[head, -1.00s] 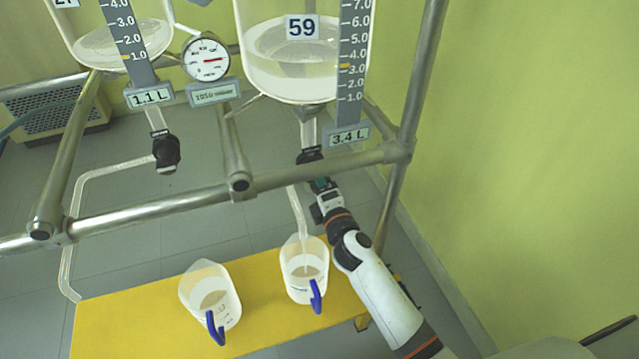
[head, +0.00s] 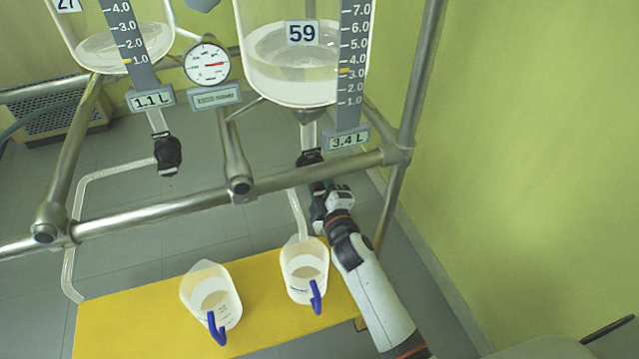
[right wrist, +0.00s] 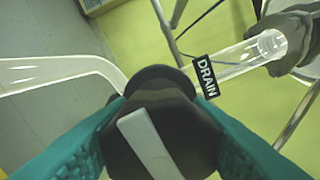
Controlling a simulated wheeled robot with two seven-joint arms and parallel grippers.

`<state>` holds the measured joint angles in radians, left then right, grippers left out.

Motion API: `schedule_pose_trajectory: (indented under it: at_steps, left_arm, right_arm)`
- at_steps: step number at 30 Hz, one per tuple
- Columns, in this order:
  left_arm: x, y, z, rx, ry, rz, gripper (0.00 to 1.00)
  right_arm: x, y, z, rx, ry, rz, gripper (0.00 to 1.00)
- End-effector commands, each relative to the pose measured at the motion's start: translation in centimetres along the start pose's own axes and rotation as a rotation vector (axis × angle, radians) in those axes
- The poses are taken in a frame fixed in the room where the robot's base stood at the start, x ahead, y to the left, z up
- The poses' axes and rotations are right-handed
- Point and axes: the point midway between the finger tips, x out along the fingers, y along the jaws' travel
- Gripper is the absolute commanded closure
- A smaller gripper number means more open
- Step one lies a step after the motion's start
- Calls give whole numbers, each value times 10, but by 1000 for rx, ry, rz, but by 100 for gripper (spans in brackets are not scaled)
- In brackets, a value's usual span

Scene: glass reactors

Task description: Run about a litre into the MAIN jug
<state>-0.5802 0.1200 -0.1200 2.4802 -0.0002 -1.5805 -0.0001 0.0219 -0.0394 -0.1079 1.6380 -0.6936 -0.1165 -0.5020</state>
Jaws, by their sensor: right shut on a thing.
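My right gripper (head: 317,187) is shut on the dark drain valve (head: 310,158) below the glass vessel numbered 59 (head: 290,85). In the right wrist view the valve's dark knob (right wrist: 165,125), with a pale bar across it, sits between the teal fingers. A DRAIN tag (right wrist: 206,77) is beside it. The vessel's display (head: 348,139) reads 3.4 L. The spout tube (head: 297,210) ends over the right jug (head: 304,262), which holds some liquid. The left jug (head: 211,290) also holds liquid. The jugs' lettering is too small to read. My left gripper is not in view.
A second vessel (head: 110,50) at the left reads 1.1 L, with its own valve (head: 167,155) and tube. A steel rail (head: 150,210) crosses in front. Both jugs stand on a yellow bench (head: 130,315). A gauge (head: 207,64) is between the vessels.

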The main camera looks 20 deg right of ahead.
Motion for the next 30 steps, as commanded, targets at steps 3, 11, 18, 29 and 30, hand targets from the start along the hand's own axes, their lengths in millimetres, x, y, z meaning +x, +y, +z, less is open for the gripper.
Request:
schedule_pose_trajectory:
  at_steps: [3,11,18,29,30]
  left_arm:
    - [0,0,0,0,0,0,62]
    - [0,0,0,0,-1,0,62]
    - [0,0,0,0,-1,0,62]
    - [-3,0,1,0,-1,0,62]
    - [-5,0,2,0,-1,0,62]
  right_arm:
    - [-1,2,-1,6,2,3,78]
    - [-1,2,-1,5,2,4,78]
    - [0,1,-1,4,2,2,33]
    - [-14,0,0,4,2,3,33]
    - [-20,0,0,5,2,3,33]
